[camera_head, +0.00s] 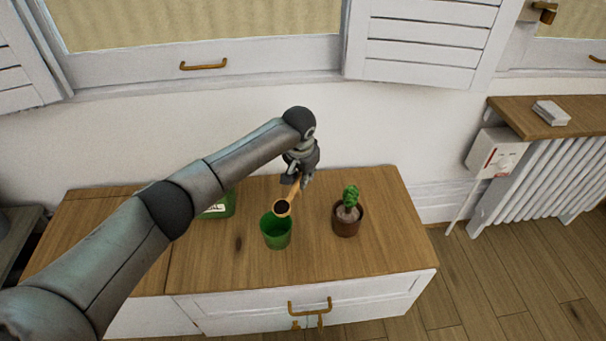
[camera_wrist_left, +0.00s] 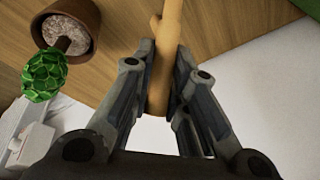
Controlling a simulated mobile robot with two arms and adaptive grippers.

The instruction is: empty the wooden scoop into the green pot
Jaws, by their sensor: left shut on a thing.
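The wooden scoop (camera_head: 283,208) is in my left gripper (camera_head: 298,181), which is shut on its handle (camera_wrist_left: 165,60). The scoop's bowl holds dark stuff and is over the back rim of the green pot (camera_head: 277,237), seemingly a little above it. The pot stands upright on the wooden cabinet top (camera_head: 330,258). I cannot tell whether bowl and rim touch. In the left wrist view the bowl and the green pot are out of sight. My right gripper is not in view.
A brown pot with a green plant (camera_head: 347,219) stands right of the green pot. A green labelled container (camera_head: 219,207) is to the left, partly behind my left arm. The cabinet top's front right is clear. A white wall is behind.

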